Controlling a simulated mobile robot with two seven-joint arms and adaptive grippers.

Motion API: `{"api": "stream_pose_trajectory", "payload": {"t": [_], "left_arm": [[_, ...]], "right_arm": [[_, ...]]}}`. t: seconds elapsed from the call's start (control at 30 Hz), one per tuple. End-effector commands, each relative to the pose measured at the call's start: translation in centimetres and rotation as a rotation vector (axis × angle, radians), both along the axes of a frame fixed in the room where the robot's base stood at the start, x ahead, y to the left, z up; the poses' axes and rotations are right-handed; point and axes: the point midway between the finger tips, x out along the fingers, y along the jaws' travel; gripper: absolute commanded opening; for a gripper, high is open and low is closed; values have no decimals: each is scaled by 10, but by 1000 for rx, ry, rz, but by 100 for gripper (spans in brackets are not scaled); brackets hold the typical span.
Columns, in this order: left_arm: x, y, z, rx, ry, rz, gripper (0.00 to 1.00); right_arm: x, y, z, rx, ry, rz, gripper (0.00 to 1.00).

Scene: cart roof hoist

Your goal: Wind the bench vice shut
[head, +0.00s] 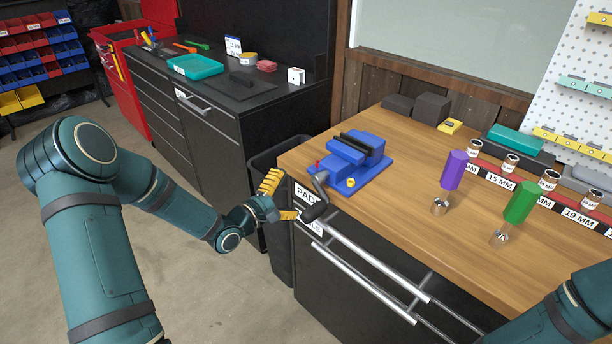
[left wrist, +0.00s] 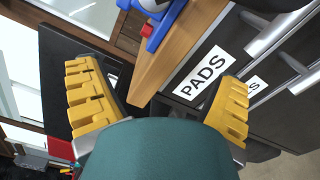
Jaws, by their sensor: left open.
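The blue bench vice (head: 352,158) is mounted at the left front corner of the wooden workbench. Dark jaw blocks show on its top. Its grey crank (head: 319,187) hangs at the front, over the bench edge, with a black handle grip (head: 315,212) at its lower end. My left gripper (head: 280,198) is open, its yellow fingers just left of the handle grip and not around it. In the left wrist view, nothing is between the spread fingers (left wrist: 160,103), and part of the blue vice (left wrist: 165,27) shows at the top. My right gripper is out of view.
The workbench (head: 400,200) has drawers with metal bar handles (head: 360,268) and a PADS label (head: 305,194) below the vice. A purple-handled tool (head: 454,170) and a green-handled tool (head: 521,202) stand to the right. A dark bin (head: 275,157) stands behind my left gripper.

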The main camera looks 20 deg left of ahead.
Motion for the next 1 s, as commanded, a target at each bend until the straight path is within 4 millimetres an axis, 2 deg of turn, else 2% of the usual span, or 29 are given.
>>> {"api": "stream_pose_trajectory", "payload": {"t": [0.47,1.0], "left_arm": [[-2,1,0,0,0,1,92],[-46,20,1,-1,1,2,92]], "right_arm": [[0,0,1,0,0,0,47],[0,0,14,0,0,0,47]]}}
